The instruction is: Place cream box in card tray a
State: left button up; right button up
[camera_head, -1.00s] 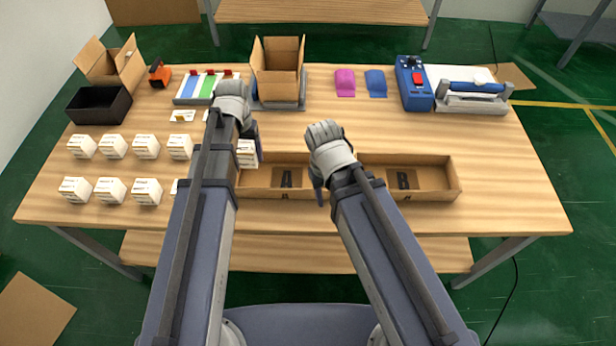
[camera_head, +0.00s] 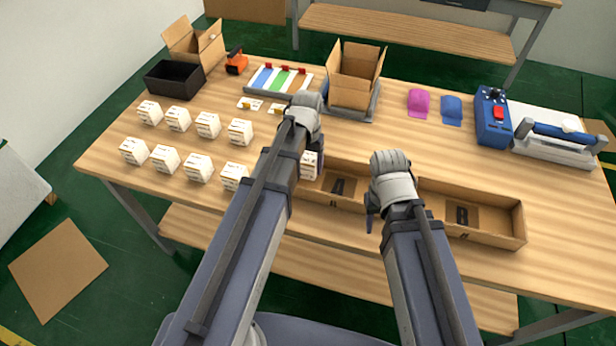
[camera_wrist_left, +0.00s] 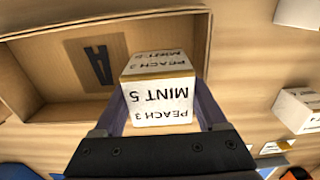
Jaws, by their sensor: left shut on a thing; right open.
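A small white box with a tan edge strip (camera_wrist_left: 158,100), printed PEACH 3 and MINT 5, is held between the two fingers of my left gripper (camera_wrist_left: 164,108). In the head view this box (camera_head: 309,165) shows beside my left forearm, at the left end of card tray a. My left gripper (camera_head: 312,143) is shut on it. Card tray a (camera_head: 345,205) is a brown cardboard tray with a dark A inside; it also shows in the left wrist view (camera_wrist_left: 40,105), and its visible floor is empty. My right gripper (camera_head: 371,201) is open and empty, between tray A and tray B.
Tray B (camera_head: 510,235) stands to the right, its visible part empty. Several white boxes (camera_head: 163,158) stand in two rows at left. An open carton (camera_head: 352,92), a black bin (camera_head: 174,82) and a blue machine (camera_head: 492,122) line the back.

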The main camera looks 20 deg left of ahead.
aim_at(307, 173)
pick_arm(q)
jog(key=shift+f+b, duration=1.8)
jog(key=shift+b, duration=0.05)
pick_arm(e)
jog(key=shift+f, duration=1.8)
pick_arm(q)
jog(key=shift+f, duration=0.25)
pick_arm(e)
jog(key=shift+f, duration=0.2)
pick_arm(q)
jog(key=o, duration=1.2)
jog(key=shift+r, duration=0.1)
jog(key=shift+r, duration=0.15)
pick_arm(e)
jog(key=shift+r, duration=0.2)
